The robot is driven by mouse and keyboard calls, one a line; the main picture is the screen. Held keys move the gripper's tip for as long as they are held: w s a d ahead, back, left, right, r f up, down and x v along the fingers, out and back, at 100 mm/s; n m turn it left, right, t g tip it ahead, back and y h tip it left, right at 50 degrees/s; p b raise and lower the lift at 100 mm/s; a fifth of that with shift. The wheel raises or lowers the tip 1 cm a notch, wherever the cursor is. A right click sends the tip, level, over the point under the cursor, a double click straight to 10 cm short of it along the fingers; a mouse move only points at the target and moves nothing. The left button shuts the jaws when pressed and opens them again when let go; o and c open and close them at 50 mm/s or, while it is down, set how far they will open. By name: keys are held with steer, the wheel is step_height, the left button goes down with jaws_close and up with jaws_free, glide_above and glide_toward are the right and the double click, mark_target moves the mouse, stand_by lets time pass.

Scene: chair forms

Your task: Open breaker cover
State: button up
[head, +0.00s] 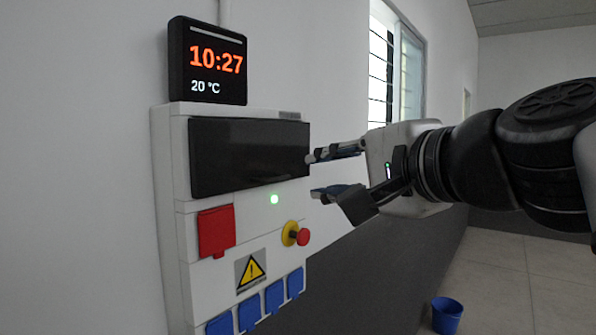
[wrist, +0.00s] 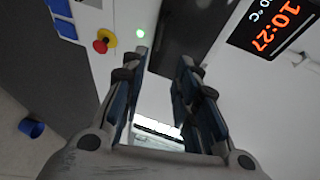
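The breaker cover (head: 250,156) is a dark, glossy rectangular panel on the upper part of the white breaker box (head: 172,200). It looks shut, lying flat along the box front. In the wrist view the dark cover (wrist: 185,38) shows ahead of the fingertips. My gripper (head: 312,176) is open and empty, at the right end of the cover, with one finger above the other. The upper fingertip is near the cover's right edge; I cannot tell whether it touches. The wrist view shows a clear gap between my two fingers (wrist: 165,62).
A clock display (head: 207,62) sits on top of the box. Below the cover are a green light (head: 274,199), a red socket cover (head: 216,231), a red and yellow stop button (head: 297,234) and several blue sockets (head: 274,297). A blue bucket (head: 446,315) stands on the floor at right.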

mark_target(280, 179)
steer(key=p+x, duration=0.2)
steer(key=x, duration=1.3)
steer(key=shift+w+a+f, duration=0.15)
steer(key=shift+w+a, duration=0.05)
steer(key=shift+w, duration=0.1)
jaws_close()
